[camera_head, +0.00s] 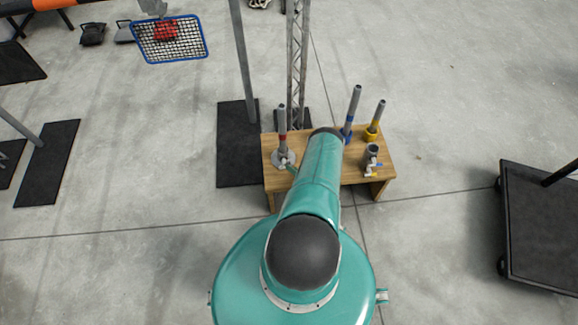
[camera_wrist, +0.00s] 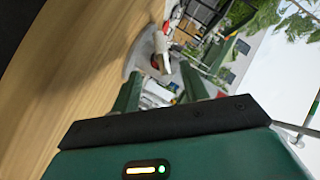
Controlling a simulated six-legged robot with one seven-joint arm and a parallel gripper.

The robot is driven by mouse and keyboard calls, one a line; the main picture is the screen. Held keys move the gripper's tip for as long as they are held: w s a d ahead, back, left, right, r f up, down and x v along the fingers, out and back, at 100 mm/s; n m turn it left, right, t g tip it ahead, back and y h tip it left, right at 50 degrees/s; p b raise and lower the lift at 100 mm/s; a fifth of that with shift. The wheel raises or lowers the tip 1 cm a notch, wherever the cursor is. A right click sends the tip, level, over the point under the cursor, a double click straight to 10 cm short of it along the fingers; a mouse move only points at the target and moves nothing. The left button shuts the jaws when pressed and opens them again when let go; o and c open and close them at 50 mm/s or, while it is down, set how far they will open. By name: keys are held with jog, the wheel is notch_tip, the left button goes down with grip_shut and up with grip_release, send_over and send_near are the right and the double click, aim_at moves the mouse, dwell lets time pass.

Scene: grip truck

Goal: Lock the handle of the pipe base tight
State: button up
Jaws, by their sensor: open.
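A pipe base (camera_head: 283,159) with a round grey flange stands on the left part of a wooden table (camera_head: 353,178) in the head view. A grey pipe with a red band (camera_head: 282,128) stands upright in it. In the wrist view, a pale and red fitting (camera_wrist: 160,45), apparently part of this base, lies beyond my fingertips. Its handle cannot be made out clearly. My gripper (camera_wrist: 163,85) is open, with its two green fingers apart and nothing seen held between them. In the head view my arm hides most of the gripper.
A blue-banded pipe (camera_head: 350,114), a yellow-banded pipe (camera_head: 375,121) and a grey fitting with coloured handles (camera_head: 372,159) stand on the table's right side. Metal posts (camera_head: 298,60) rise behind it. A black cart (camera_head: 540,225) stands at far right. Open floor lies between.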

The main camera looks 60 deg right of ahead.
jog(key=v, duration=0.8)
jog(key=shift+s, duration=0.3)
jog(key=shift+r, duration=0.1)
